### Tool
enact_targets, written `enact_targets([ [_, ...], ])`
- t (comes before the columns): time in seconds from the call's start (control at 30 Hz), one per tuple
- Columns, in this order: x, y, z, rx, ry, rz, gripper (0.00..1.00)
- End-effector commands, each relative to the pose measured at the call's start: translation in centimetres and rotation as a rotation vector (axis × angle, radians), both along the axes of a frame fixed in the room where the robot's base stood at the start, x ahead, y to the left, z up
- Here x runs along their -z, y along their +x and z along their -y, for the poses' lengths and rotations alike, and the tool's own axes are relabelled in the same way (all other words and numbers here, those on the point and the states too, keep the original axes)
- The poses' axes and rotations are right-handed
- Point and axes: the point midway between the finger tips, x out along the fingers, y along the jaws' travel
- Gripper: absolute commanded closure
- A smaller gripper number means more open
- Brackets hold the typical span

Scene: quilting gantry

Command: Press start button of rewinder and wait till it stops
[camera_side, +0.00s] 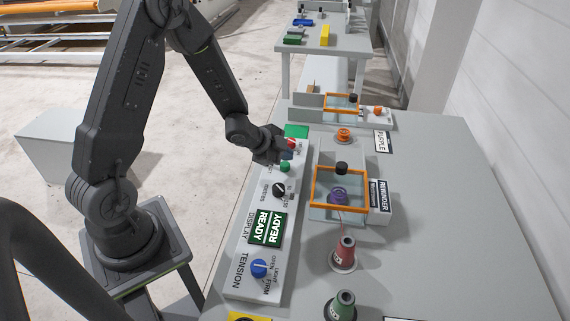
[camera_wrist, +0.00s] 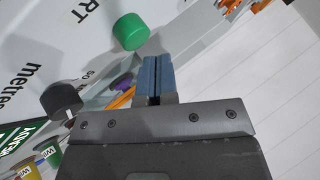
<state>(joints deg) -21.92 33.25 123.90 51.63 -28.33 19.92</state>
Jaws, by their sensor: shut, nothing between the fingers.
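The green start button (camera_side: 285,167) stands on the light grey control panel (camera_side: 236,284), and the wrist view shows it as a green cap (camera_wrist: 131,31) beside lettering ending in "RT". My gripper (camera_side: 288,155) is over the panel between the red button (camera_side: 291,143) and the green one. Its blue fingers (camera_wrist: 158,62) are shut and empty, to the lower right of the green cap in the wrist view; I cannot tell whether they touch it. The green display (camera_side: 267,229) reads "READY". The rewinder (camera_side: 378,205) has an orange-framed clear cover (camera_side: 340,208) over a purple bobbin (camera_side: 338,194).
A black metres knob (camera_side: 279,190) and a blue tension knob (camera_side: 259,268) are on the panel. A red thread cone (camera_side: 344,256) and a green one (camera_side: 341,306) stand in front of the rewinder. An orange bobbin (camera_side: 344,134) lies behind. The table's right side is clear.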

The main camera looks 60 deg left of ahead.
Motion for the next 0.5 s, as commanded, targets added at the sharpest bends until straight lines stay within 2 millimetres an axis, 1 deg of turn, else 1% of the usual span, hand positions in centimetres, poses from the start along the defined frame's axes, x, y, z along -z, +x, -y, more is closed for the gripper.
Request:
enact_targets([
  [0.2, 0.73, -0.01, -0.02, -0.001, -0.001, 0.000, 1.00],
  [0.5, 0.75, 0.01, -0.01, -0.001, 0.000, 0.001, 1.00],
])
